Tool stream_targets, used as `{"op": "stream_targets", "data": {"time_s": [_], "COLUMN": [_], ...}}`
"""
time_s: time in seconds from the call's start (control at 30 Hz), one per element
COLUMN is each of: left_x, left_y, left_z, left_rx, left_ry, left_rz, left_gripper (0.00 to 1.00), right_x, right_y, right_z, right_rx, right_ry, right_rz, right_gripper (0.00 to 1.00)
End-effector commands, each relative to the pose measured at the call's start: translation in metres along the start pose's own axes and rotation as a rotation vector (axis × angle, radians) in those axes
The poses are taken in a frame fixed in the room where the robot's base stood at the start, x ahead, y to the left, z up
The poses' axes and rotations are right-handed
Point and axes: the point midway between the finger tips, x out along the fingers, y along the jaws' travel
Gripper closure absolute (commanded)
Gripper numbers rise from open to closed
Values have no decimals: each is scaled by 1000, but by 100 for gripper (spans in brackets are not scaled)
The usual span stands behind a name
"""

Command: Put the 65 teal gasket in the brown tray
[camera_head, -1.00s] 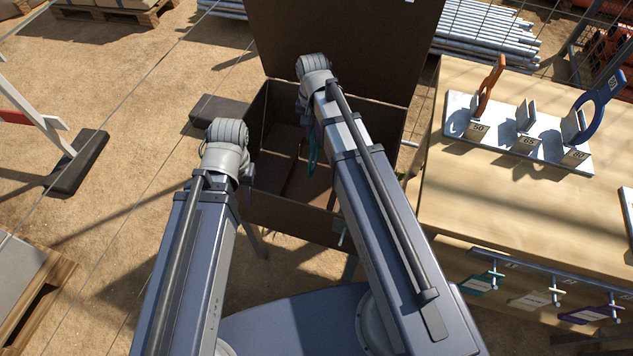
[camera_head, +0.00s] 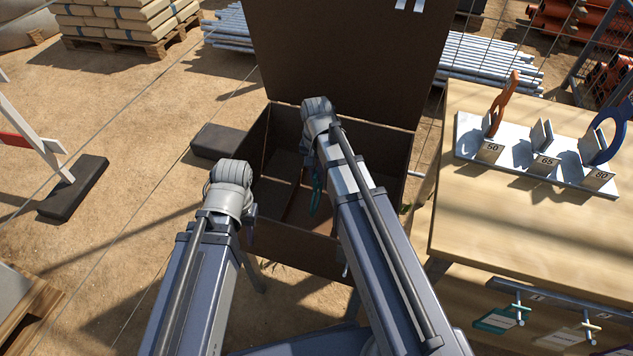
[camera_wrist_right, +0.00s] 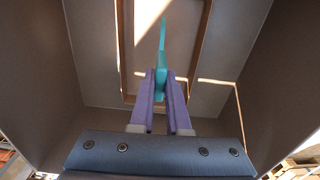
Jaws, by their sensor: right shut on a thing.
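The teal gasket (camera_wrist_right: 162,60) is thin and seen nearly edge-on in the right wrist view; it also shows small in the head view (camera_head: 316,190). My right gripper (camera_wrist_right: 162,85) is shut on it and holds it inside the large open brown box. The brown tray (camera_wrist_right: 206,30) seems to be the brown-rimmed rectangle on the box's floor, beyond the gasket. Part of it shows in the head view (camera_head: 300,208). I see a gap between gasket and floor, but its size is unclear. My left gripper (camera_head: 250,225) is outside the box's front left; its fingers are mostly hidden.
The box (camera_head: 287,243) has tall walls and a raised lid (camera_head: 335,55) behind.

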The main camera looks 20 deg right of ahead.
Motion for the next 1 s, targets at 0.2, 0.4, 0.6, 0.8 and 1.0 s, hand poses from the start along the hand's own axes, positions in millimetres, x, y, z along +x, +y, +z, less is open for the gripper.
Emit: {"op": "stream_targets", "data": {"time_s": [0.2, 0.4, 0.6, 0.8, 1.0], "left_x": [28, 25, 30, 28, 28], "left_y": [3, 2, 3, 3, 3], "left_z": [-2, -2, -2, -2, -2], "left_rx": [0, 0, 0, 0, 0], "left_ry": [0, 0, 0, 0, 0], "left_rz": [0, 0, 0, 0, 0], "left_gripper": [65, 65, 65, 65, 65], "right_x": [28, 25, 30, 28, 28], "right_y": [0, 0, 0, 0, 0], "right_z": [0, 0, 0, 0, 0], "right_rx": [0, 0, 0, 0, 0], "right_ry": [0, 0, 0, 0, 0], "right_rz": [0, 0, 0, 0, 0], "right_gripper": [100, 100, 100, 63, 56]}}
